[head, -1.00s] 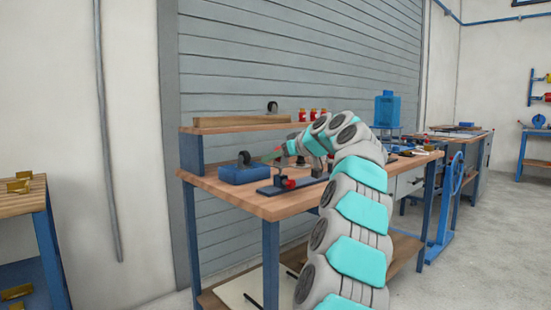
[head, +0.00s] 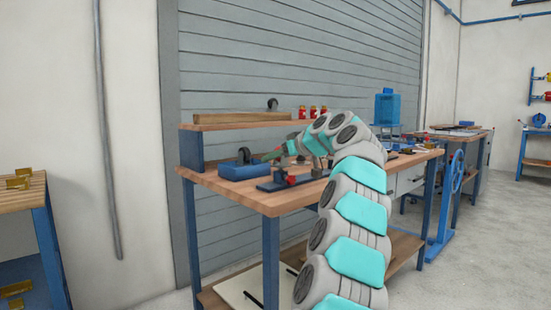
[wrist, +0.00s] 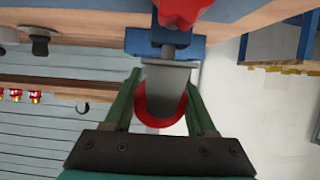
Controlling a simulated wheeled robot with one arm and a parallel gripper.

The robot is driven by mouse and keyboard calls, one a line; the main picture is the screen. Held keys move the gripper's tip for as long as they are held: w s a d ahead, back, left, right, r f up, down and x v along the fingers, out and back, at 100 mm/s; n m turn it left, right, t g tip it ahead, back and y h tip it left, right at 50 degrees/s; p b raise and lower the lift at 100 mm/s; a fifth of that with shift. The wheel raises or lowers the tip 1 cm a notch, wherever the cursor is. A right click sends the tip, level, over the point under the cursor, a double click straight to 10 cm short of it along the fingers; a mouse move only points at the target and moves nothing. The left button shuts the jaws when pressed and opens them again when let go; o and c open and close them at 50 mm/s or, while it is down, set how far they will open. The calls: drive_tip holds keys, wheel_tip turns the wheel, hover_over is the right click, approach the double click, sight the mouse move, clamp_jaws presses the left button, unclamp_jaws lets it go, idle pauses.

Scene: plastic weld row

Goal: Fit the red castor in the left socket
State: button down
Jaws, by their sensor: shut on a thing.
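My gripper (wrist: 160,92) has two green fingers, shut on a red U-shaped rim around a grey part, which I take as the red castor (wrist: 160,119). The castor hangs in front of a blue fixture (wrist: 136,41) with a grey bolt. I cannot tell whether it touches this fixture. In the head view my gripper (head: 272,155) is above the bench, between a blue block (head: 240,172) bearing a black wheel (head: 244,155) and a dark blue base plate (head: 268,186). The sockets cannot be made out.
A red star knob (wrist: 184,9) is close by the fixture in the wrist view. The workbench (head: 230,191) carries a raised shelf (head: 235,126) with a black castor (head: 272,104) and red jars (head: 312,111). A second bench (head: 22,200) stands at left; floor shows at right.

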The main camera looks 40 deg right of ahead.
drive_tip(key=shift+f+b, duration=0.4)
idle(0.6)
unclamp_jaws()
idle(0.5)
wheel_tip(320, 180, up, 7)
drive_tip(key=p, duration=0.6)
idle(0.3)
idle(0.5)
